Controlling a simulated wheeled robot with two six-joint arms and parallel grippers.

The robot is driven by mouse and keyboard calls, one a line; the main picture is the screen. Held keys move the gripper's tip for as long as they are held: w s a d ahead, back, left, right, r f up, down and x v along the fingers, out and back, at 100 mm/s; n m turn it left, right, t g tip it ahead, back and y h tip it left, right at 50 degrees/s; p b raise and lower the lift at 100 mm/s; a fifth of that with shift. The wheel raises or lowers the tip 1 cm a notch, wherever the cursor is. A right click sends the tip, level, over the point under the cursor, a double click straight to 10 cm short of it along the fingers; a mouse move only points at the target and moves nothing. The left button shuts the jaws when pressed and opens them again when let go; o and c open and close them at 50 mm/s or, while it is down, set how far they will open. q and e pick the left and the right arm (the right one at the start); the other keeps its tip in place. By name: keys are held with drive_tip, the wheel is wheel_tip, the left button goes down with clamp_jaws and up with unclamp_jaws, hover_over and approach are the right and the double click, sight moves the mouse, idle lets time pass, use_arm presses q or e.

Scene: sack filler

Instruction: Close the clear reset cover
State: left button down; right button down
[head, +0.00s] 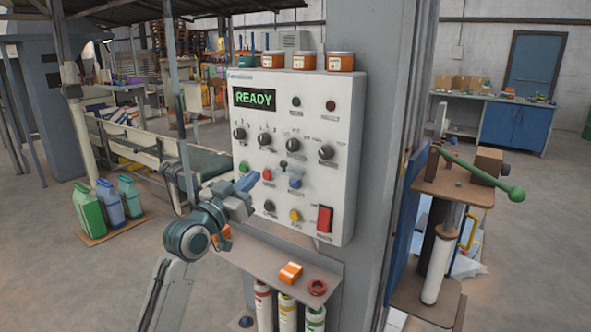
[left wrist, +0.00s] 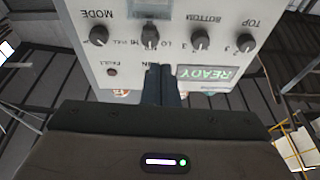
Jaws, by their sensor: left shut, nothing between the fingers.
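The grey control panel (head: 336,91) stands in front of me with a green READY display (head: 255,97). On its right half, a blue reset button (head: 295,183) shows with a faint pale, see-through piece around its top, which seems to be the clear cover; its exact angle is too small to tell. My left gripper (head: 250,180) is shut and empty, just left of the red button and in front of the panel. In the left wrist view its closed fingers (left wrist: 162,85) point at the upside-down panel, near the display. My right gripper is not in view.
Several black knobs (head: 292,145), a toggle, coloured buttons and a red rocker switch (head: 325,218) crowd the panel. Orange-brown tins (head: 340,62) stand on top. A green-handled lever (head: 480,172) stands to the right.

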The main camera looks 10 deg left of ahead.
use_arm(q)
wheel_tip(320, 180, up, 3)
drive_tip(key=s+d+h, duration=0.1)
wheel_tip(320, 180, up, 3)
drive_tip(key=p, duration=0.4)
hover_over(288, 169)
drive_tip(key=s+a, duration=0.1)
drive_tip(key=s, duration=0.3)
wheel_tip(288, 169, down, 3)
drive_tip(key=shift+w+m+p, duration=0.1)
drive_tip(key=shift+m+p, duration=0.3)
drive_tip(key=shift+a+f, duration=0.2)
drive_tip(key=shift+f, duration=0.25)
drive_tip(key=shift+d, duration=0.1)
drive_tip(key=shift+f, duration=0.1)
drive_tip(key=shift+f+t+b, duration=0.1)
drive_tip(key=shift+t+b, duration=0.2)
drive_tip(key=shift+b, duration=0.85)
